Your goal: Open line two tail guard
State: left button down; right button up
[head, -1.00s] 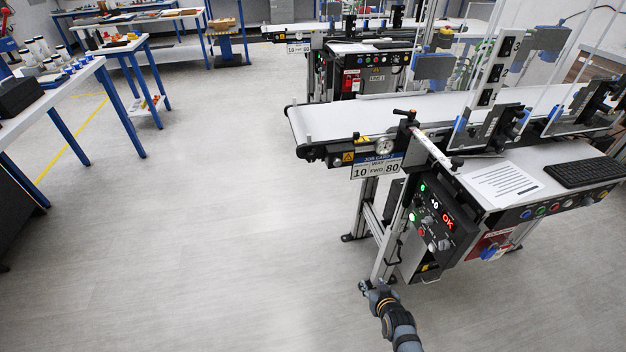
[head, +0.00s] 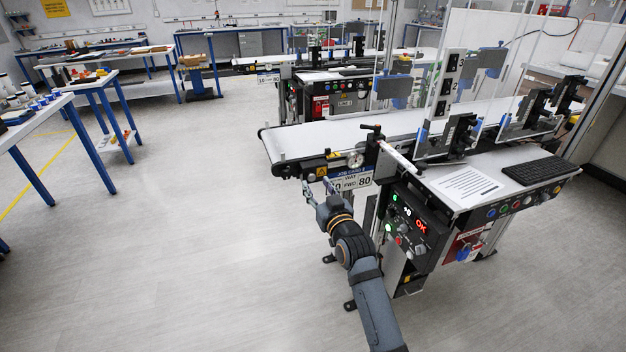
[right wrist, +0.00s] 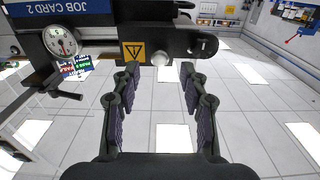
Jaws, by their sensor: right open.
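A black tail part (right wrist: 172,42) with a yellow warning label (right wrist: 135,52) crosses the top of the right wrist view. I cannot tell whether it is the guard itself, or whether the guard is open. My right gripper (head: 318,186) is just below and in front of this tail end. In the right wrist view its fingers (right wrist: 160,78) are apart with nothing held between them, below the black part. My left gripper is out of view.
A round dial gauge (right wrist: 60,41) and a black handle (right wrist: 60,94) are left of the fingers. Line one (head: 340,88) stands behind. The floor (head: 190,230) to the left is clear.

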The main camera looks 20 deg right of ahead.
aim_at(312, 178)
jog(key=shift+w, duration=1.8)
grip_shut()
